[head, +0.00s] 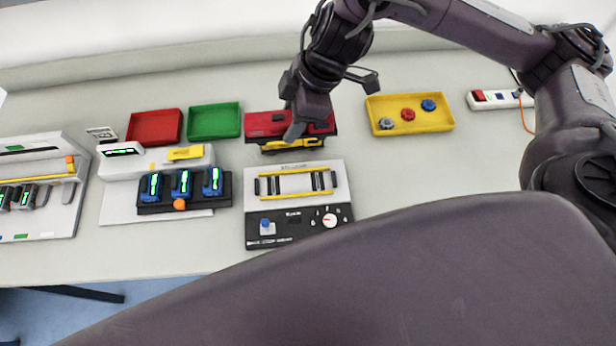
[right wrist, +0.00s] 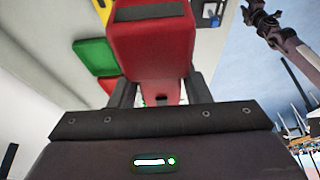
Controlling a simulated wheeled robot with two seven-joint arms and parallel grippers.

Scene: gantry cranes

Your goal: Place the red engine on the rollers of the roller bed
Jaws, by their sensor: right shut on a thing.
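The red engine (head: 262,125) is just behind the roller bed in the head view, with a yellow part showing along its lower front edge. My right gripper (head: 308,125) is over it and shut on it, covering part of its top. In the right wrist view the red engine (right wrist: 152,50) is between the two fingers. I cannot tell whether it is clear of the table. The roller bed (head: 295,205) has two yellow rails with dark rollers, and its rollers are empty. My left gripper (right wrist: 260,18) seems to show small at the upper right of the right wrist view.
Left of the engine are a green tray (head: 215,106) and a red tray (head: 137,126). Right of it is a yellow tray (head: 390,101) with three knobs. A grey station with blue units (head: 182,184) stands left of the roller bed. The table right of the bed is clear.

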